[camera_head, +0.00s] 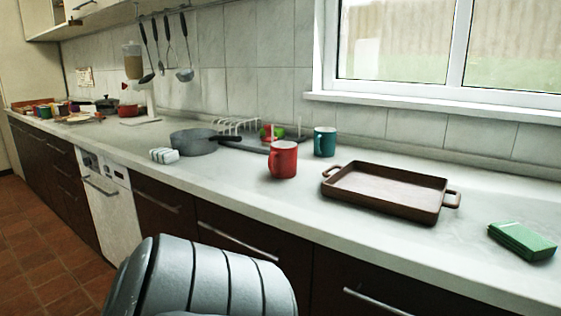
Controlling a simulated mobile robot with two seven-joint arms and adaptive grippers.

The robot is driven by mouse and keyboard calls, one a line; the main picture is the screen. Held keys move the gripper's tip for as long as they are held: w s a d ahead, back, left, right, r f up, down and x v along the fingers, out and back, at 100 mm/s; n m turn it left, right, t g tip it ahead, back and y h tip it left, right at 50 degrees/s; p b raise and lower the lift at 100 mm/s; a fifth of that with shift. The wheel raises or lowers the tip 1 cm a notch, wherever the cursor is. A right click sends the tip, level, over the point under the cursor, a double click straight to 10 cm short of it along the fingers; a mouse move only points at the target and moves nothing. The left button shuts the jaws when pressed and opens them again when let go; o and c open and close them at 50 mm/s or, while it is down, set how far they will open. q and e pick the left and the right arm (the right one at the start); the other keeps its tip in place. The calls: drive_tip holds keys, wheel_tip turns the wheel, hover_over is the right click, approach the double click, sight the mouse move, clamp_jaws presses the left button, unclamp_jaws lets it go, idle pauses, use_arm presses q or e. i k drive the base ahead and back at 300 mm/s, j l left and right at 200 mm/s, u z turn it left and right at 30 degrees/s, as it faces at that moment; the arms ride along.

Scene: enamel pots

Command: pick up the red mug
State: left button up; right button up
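The red mug (285,161) stands upright on the pale countertop (240,184), near the middle of the head view. Its handle seems to be on its left side. Nothing is touching it from above, and its front is in plain sight. Neither of my grippers shows in this view.
A teal mug (325,143) stands behind and right of the red mug. A brown two-handled tray (388,190) lies to the right, with a green box (522,241) beyond it. A grey pan (194,143) and a small white-and-green item (164,155) are left. Counter in front of the mug is clear.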

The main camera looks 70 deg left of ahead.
sight(282, 163)
drive_tip(key=j+u, duration=0.1)
drive_tip(key=u, duration=0.35)
drive_tip(key=i+j+u, duration=0.1)
drive_tip(key=u, duration=1.75)
drive_tip(key=i+j, duration=0.15)
drive_tip(key=j, duration=0.15)
drive_tip(key=i+j+z, duration=0.1)
drive_tip(key=j+z, duration=0.6)
